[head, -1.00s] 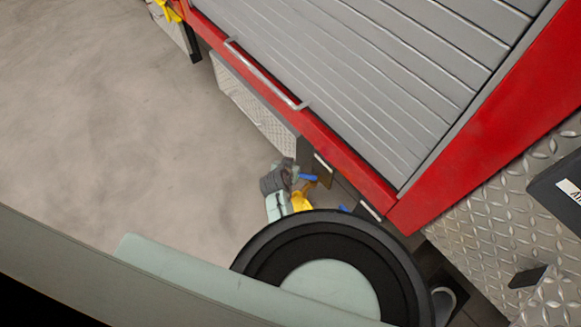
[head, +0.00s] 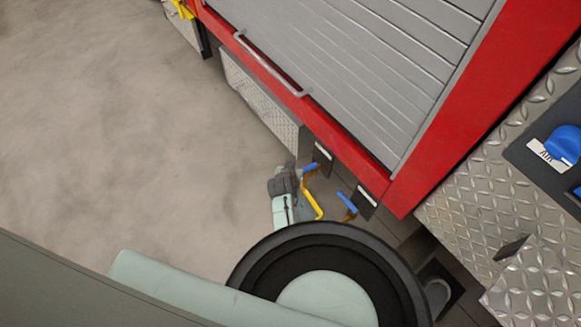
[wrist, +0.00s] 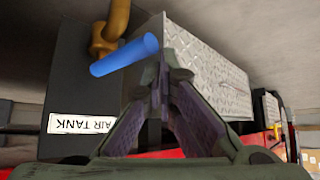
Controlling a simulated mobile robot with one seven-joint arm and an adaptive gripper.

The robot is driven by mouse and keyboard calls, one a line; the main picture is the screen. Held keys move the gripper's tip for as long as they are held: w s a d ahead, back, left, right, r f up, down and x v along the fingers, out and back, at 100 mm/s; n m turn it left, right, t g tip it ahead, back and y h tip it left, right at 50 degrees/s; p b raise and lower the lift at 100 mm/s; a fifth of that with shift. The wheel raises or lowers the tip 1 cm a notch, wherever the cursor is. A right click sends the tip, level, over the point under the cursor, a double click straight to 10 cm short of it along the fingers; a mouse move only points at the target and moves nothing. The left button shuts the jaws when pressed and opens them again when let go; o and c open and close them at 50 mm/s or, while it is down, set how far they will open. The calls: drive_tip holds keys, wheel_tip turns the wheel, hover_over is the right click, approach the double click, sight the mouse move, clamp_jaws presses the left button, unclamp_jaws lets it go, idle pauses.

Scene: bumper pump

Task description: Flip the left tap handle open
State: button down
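The left tap handle (head: 310,168) is a small blue lever under the red truck edge, beside a dark label plate. A second blue tap handle (head: 347,202) sits to its right. My gripper (head: 291,180) is low beside the left handle, partly blurred into it. In the wrist view my gripper's fingers (wrist: 166,72) come together at the tips with nothing visible between them. A blue handle (wrist: 125,55) on a brass-coloured pipe (wrist: 110,30) lies just left of and beyond the tips. I cannot tell whether they touch.
The red truck body (head: 335,140) with a grey roller shutter (head: 365,65) overhangs the taps. A silver treadplate box (wrist: 210,70) is right of the fingertips. An upside-down AIR TANK label (wrist: 82,124) is at left. Open concrete floor (head: 120,130) lies left.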

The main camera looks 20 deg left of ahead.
drive_tip(key=shift+s+d, duration=0.3)
idle(0.5)
